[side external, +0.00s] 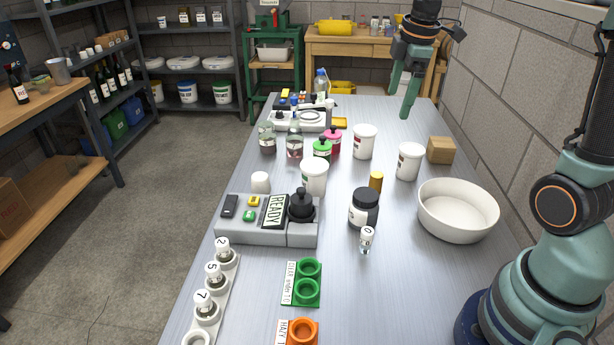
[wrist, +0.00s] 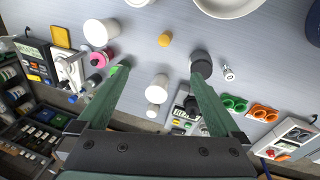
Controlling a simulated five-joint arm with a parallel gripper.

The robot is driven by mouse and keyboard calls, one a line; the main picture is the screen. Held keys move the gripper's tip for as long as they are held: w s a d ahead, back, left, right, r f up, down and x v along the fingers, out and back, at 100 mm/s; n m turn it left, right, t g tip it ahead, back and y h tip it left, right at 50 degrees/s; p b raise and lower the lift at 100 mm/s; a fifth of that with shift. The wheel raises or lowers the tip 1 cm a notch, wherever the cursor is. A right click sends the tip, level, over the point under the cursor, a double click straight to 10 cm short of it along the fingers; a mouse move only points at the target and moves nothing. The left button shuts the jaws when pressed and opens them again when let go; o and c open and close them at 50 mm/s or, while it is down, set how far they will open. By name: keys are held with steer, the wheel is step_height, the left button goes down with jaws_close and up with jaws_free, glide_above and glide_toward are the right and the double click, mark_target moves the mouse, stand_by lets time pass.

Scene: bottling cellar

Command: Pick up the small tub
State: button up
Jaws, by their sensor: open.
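Several white tubs stand on the metal table in the side view: one at the back (side external: 364,141), one to its right (side external: 409,161), and one nearer the scale-like box (side external: 314,178). A smaller plain white pot (side external: 260,182) stands left of that last one. I cannot tell for certain which the task means. My gripper (side external: 402,98) is open and empty, high over the far part of the table. In the wrist view a white tub (wrist: 158,88) and the small white pot (wrist: 153,111) appear between my fingers (wrist: 161,76), well beyond them, untouched.
A READY box (side external: 235,232), vial rack and green holder (side external: 304,283) are nearer.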

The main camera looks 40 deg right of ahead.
mark_target(412, 148)
steer(key=w+d+f+n+g, duration=0.2)
steer(key=d+f+n, duration=0.55)
steer(key=d, duration=0.65)
steer(key=shift+y, duration=0.4)
step_height(412, 148, down, 12)
steer(key=shift+f, duration=0.2)
steer(key=c, duration=1.4)
steer(key=shift+w+r, duration=0.1)
